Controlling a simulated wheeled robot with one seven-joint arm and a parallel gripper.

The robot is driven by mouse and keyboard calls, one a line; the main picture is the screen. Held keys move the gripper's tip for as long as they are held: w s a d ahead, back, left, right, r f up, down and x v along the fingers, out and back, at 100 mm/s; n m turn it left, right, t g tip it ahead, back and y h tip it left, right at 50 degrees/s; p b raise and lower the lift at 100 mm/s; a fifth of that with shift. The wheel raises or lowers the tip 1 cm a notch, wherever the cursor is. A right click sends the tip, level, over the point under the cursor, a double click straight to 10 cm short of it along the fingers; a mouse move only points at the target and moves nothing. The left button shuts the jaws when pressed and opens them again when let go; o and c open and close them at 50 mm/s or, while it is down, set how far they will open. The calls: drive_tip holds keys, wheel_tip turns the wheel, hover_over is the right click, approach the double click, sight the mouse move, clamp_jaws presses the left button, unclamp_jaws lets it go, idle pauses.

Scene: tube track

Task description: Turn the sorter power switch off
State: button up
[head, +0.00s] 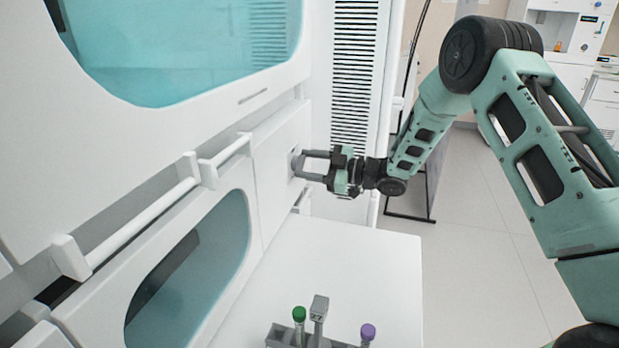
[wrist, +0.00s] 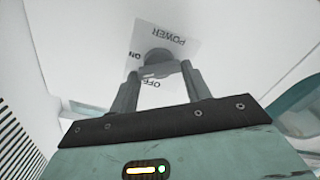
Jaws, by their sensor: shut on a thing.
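The sorter power switch is a round grey knob (wrist: 158,58) on a white label plate (wrist: 182,32) marked POWER, ON and OFF, seen upside down in the wrist view. In the head view the knob (head: 295,162) sits on the white front panel of the sorter (head: 275,160), partly hidden by my fingers. My gripper (head: 303,165) reaches the panel from the right and is shut on the knob. In the wrist view the tips of my gripper (wrist: 160,70) meet the knob from both sides. I cannot tell which mark the knob points to.
A white handrail (head: 140,222) runs along the machine front, left of the switch. Below is a white worktop (head: 340,262) with a grey rack (head: 283,335) holding a green-capped tube (head: 299,314) and a purple-capped tube (head: 367,332). Open floor (head: 480,250) lies to the right.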

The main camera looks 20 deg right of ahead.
drive_tip(key=n+b, duration=0.3)
drive_tip(key=b, duration=0.2)
drive_tip(key=n+b, duration=0.4)
drive_tip(key=b, duration=0.2)
drive_tip(key=n+b, duration=0.4)
drive_tip(key=b, duration=0.1)
drive_tip(key=shift+s+f+b, duration=0.15)
drive_tip(key=shift+f+b, duration=0.2)
drive_tip(key=shift+f, duration=0.05)
drive_tip(key=shift+r+n, duration=0.1)
drive_tip(key=shift+n, duration=0.3)
drive_tip(key=o, duration=1)
drive_tip(key=v, duration=1.7)
drive_tip(key=shift+s+d+p, duration=0.15)
drive_tip(key=shift+d+p, duration=0.05)
drive_tip(key=shift+p, duration=0.2)
